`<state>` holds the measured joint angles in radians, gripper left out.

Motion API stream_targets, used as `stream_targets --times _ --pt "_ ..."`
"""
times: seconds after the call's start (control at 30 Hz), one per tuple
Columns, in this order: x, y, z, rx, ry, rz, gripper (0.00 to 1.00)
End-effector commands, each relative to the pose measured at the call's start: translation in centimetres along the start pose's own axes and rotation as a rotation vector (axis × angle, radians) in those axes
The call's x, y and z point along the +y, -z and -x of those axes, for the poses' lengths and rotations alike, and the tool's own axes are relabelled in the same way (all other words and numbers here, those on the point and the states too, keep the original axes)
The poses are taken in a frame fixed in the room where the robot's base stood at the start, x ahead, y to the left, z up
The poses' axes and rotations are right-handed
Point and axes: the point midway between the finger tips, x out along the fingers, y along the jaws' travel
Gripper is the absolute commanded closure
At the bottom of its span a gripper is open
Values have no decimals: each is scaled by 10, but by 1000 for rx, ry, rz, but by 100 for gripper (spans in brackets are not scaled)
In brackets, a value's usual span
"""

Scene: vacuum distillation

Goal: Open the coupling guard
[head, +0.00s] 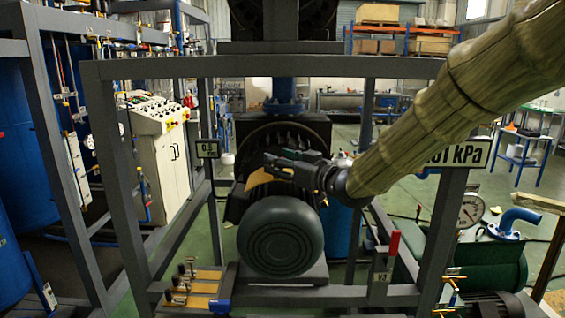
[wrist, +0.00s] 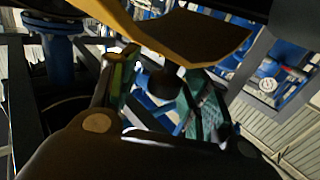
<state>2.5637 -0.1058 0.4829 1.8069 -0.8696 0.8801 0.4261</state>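The coupling guard, a curved yellow-orange plate (head: 259,179), shows above the grey motor in the head view. In the wrist view the yellow plate (wrist: 185,38) spans the top of the picture, its lower edge facing my fingers. My gripper (head: 274,166) is beside the guard and overlaps its right part in the head view. In the wrist view the fingers of my gripper (wrist: 165,95) stand apart with a gap between them, and nothing shows held there. I cannot tell whether a finger touches the guard. Part of the guard is hidden behind my gripper.
A grey motor (head: 280,236) stands below the guard, inside a dark steel frame (head: 270,67) whose top bar and posts surround the work area. A red-handled lever (head: 393,246) is at the lower right. A cream control cabinet (head: 160,150) stands at the left.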

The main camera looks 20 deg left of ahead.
Motion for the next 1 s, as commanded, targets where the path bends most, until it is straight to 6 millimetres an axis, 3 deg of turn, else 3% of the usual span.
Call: stream_targets --times 0.2,0.37,0.8,1.0 --pt "0 2 1 3 0 1 53" --pt "1 4 14 4 -1 1 53" --pt "2 2 91 3 -2 -1 53" --pt "2 2 113 2 -2 0 53"
